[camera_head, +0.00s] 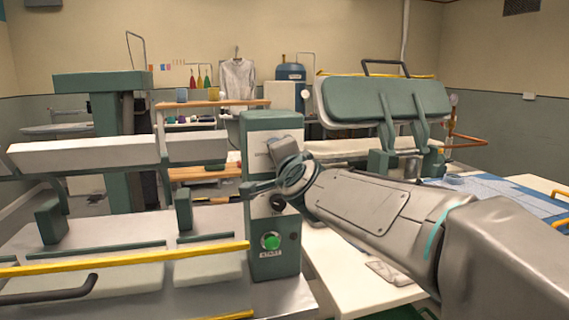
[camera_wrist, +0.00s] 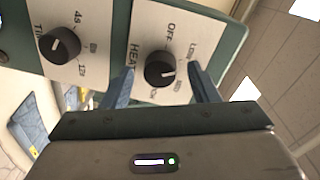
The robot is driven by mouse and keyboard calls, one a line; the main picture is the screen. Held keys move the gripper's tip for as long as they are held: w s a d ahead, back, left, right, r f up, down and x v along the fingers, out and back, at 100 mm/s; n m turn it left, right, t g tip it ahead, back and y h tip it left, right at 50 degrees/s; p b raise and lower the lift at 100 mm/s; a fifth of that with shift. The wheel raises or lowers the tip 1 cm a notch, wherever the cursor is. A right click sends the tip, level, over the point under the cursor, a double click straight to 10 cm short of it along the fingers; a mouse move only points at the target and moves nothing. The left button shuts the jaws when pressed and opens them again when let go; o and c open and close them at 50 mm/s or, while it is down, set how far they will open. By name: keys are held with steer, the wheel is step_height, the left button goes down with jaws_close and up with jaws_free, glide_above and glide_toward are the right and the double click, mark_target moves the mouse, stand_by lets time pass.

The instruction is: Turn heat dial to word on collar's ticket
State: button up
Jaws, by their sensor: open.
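The heat dial (camera_wrist: 157,70) is a black round knob on a white plate marked HEAT in the wrist view. OFF, LOW and MED can be read around it; another word is partly hidden. Its white mark points to the right in the picture, roughly toward MED. My gripper (camera_wrist: 161,66) is open, one finger on each side of the dial; contact cannot be told. In the head view my gripper is in front of the green control box (camera_head: 272,126) and hides part of it. I cannot make out a collar's ticket in either view.
A timer dial (camera_wrist: 60,45) with second marks sits beside the heat dial. A green START button (camera_head: 271,242) is low on the control box. A press with a yellow bar (camera_head: 130,257) stands left. A white shirt (camera_head: 238,79) hangs behind. A second press (camera_head: 385,100) stands back right.

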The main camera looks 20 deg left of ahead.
steer(key=b+v, duration=0.1)
steer(key=v, duration=1.2)
steer(key=shift+s+d, duration=0.15)
steer(key=shift+s, duration=0.1)
steer(key=s+d+f+n+g+h+p, duration=0.3)
steer(key=d+f+n+g+h+p, duration=0.3)
steer(key=d+f, duration=0.8)
steer(key=s+d+f+n+g+h+p, duration=0.2)
steer(key=s+d+f+g+p, duration=0.2)
steer(key=s+d, duration=0.7)
step_height(320, 180, down, 3)
steer(key=shift+s+d+f+g+h, duration=0.2)
steer(key=shift+d+g+h, duration=0.1)
steer(key=shift+d+g, duration=0.85)
steer(key=c, duration=0.4)
steer(key=shift+w+a, duration=0.1)
steer(key=shift+a, duration=0.05)
